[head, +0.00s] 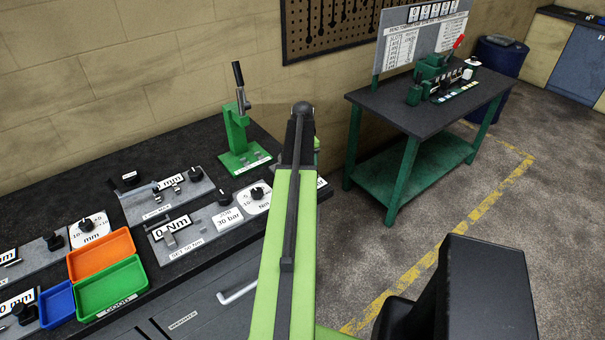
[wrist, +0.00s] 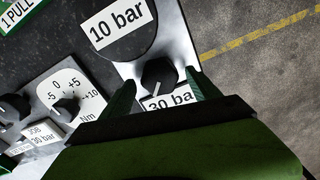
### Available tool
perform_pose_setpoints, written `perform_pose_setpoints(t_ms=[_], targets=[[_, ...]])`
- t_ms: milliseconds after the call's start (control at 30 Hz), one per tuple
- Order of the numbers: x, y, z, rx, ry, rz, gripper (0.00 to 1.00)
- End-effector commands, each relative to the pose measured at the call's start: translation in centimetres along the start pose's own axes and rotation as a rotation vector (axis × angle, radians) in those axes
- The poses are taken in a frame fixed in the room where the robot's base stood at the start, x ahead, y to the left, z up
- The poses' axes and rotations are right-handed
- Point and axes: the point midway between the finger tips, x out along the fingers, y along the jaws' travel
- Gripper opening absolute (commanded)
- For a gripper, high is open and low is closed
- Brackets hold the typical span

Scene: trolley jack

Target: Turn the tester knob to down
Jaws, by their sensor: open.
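In the wrist view a black knob (wrist: 159,75) sits on a grey tester panel (wrist: 176,38), below a round black dial with a "10 bar" label (wrist: 118,28). A "30 bar" label (wrist: 170,102) is partly hidden by my gripper. My gripper (wrist: 160,78) is open, with one green finger on each side of the knob. I cannot tell whether the fingers touch it. In the head view my arm hides the gripper and most of the tester.
Left of the tester in the wrist view is another knob (wrist: 66,106) on a -10 to +10 Nm scale. In the head view, a green press (head: 236,130) and orange (head: 101,256) and green (head: 113,290) trays stand on the bench. A green table (head: 405,115) stands right.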

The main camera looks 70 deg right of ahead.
Motion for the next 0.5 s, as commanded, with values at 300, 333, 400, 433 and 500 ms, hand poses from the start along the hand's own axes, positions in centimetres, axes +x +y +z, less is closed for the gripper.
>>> perform_pose_setpoints(t_ms=[300,333,400,433,500], targets=[[-0.03,-0.03,-0.01,0.000,0.000,0.000,0.33],[-0.03,-0.03,-0.02,0.000,0.000,0.000,0.29],[-0.03,-0.03,-0.02,0.000,0.000,0.000,0.20],[-0.03,-0.03,-0.02,0.000,0.000,0.000,0.16],[-0.03,-0.03,-0.02,0.001,0.000,0.000,0.09]])
